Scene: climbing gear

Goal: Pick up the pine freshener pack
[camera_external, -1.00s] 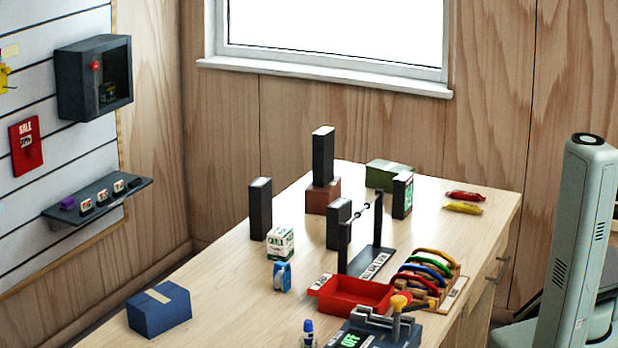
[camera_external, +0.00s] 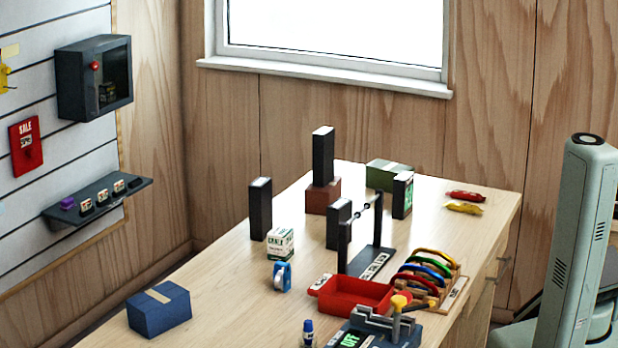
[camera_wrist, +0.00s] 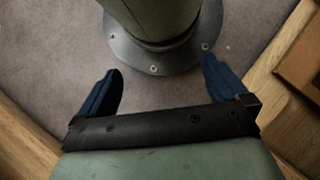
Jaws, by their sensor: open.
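I cannot pick out the pine freshener pack with certainty. A dark upright block with a green printed face (camera_external: 403,195) stands at the back of the desk, in front of a green box. A small yellow item (camera_external: 4,76) hangs on the slatted wall at the far left, cut by the picture edge. Print on both is too small to read. My gripper (camera_wrist: 161,64) is open and empty in the wrist view, its two blue fingers spread above grey floor. It is not seen in the external view, and no pack shows between the fingers.
The wooden desk (camera_external: 225,285) carries several upright black blocks, a blue box (camera_external: 159,309), a red tray (camera_external: 356,296), a rack of coloured loops (camera_external: 428,275) and a black bar stand (camera_external: 372,262). A dark display box (camera_external: 95,78) and shelf (camera_external: 97,200) are on the left wall.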

